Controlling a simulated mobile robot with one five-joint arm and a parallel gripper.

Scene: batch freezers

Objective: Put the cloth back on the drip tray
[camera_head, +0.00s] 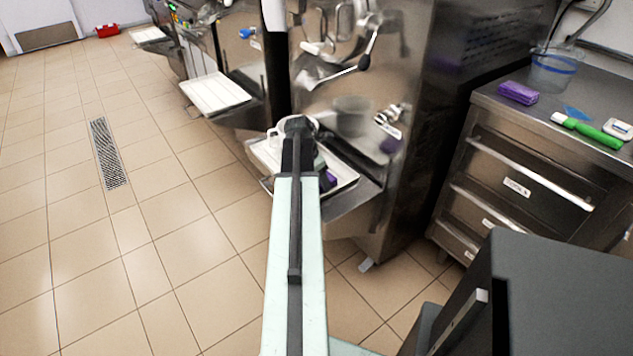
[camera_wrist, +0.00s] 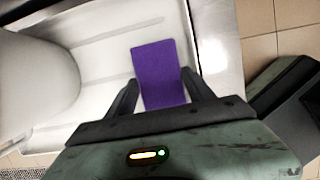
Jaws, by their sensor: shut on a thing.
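The purple cloth (camera_wrist: 160,72) is a folded rectangle between the fingers of my gripper (camera_wrist: 165,92) in the wrist view. My gripper is shut on it. A small purple part of the cloth (camera_head: 331,178) shows beside my arm in the head view. The white drip tray (camera_wrist: 110,28) lies beneath the cloth in the wrist view; I cannot tell whether the cloth touches it. In the head view the drip tray (camera_head: 347,178) sits at the front of the nearest freezer, partly hidden by my arm.
A white rounded container (camera_wrist: 38,85) stands on the tray, left of the cloth. The freezer front (camera_head: 350,110) rises behind the tray. At right, a steel counter (camera_head: 500,112) holds a purple block (camera_head: 518,92), a clear tub (camera_head: 552,70) and a green-handled tool (camera_head: 590,131). The left floor is clear.

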